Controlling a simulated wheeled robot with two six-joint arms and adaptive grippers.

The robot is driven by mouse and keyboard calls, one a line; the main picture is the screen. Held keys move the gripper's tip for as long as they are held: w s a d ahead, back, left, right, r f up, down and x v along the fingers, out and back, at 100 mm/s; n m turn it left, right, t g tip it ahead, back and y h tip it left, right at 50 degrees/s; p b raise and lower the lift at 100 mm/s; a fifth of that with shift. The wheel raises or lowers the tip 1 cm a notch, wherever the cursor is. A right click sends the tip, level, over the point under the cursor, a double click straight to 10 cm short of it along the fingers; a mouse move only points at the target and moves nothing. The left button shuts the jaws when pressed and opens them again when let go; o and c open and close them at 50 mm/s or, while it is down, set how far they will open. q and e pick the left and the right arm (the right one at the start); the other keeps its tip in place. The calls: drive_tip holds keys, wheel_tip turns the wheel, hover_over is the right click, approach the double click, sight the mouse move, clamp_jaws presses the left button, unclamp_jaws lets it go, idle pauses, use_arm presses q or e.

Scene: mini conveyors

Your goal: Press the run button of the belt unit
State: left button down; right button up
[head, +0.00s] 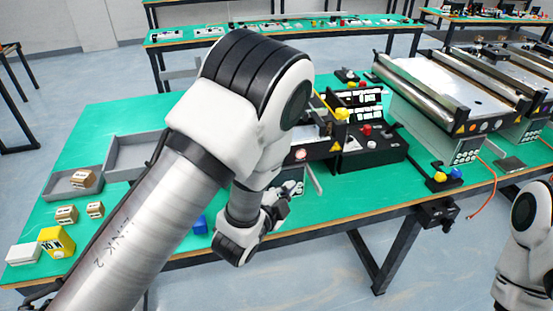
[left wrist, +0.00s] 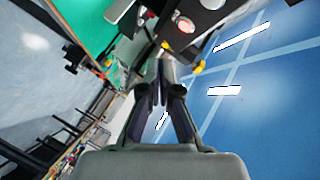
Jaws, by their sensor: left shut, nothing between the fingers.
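The belt unit (head: 325,148) stands on the green table, mostly hidden behind my left arm in the head view. A round pale pink button (head: 300,155) shows on its dark front panel, just past my arm. In the left wrist view a round, reddish-white button (left wrist: 185,24) sits on a dark panel beyond the fingers. Which button is the run button I cannot tell. My left gripper (head: 291,189) is shut and empty near the table's front edge, below and apart from the panel; its fingers (left wrist: 160,76) point toward the panel. My right gripper is not in view.
A black control box (head: 375,155) with red and yellow buttons stands right of the unit. Larger conveyors (head: 440,90) fill the table's right. Grey trays (head: 135,153), small brown boxes (head: 66,214) and a yellow box (head: 57,241) are at left.

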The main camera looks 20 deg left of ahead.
use_arm(q)
drive_tip(key=w+a, duration=0.4)
drive_tip(key=w, duration=0.2)
drive_tip(key=shift+w+a, duration=0.25)
drive_tip(key=shift+a, duration=0.05)
drive_tip(key=shift+w, duration=0.1)
idle(1.1)
drive_tip(key=shift+w+a, duration=0.2)
drive_tip(key=shift+w, duration=0.05)
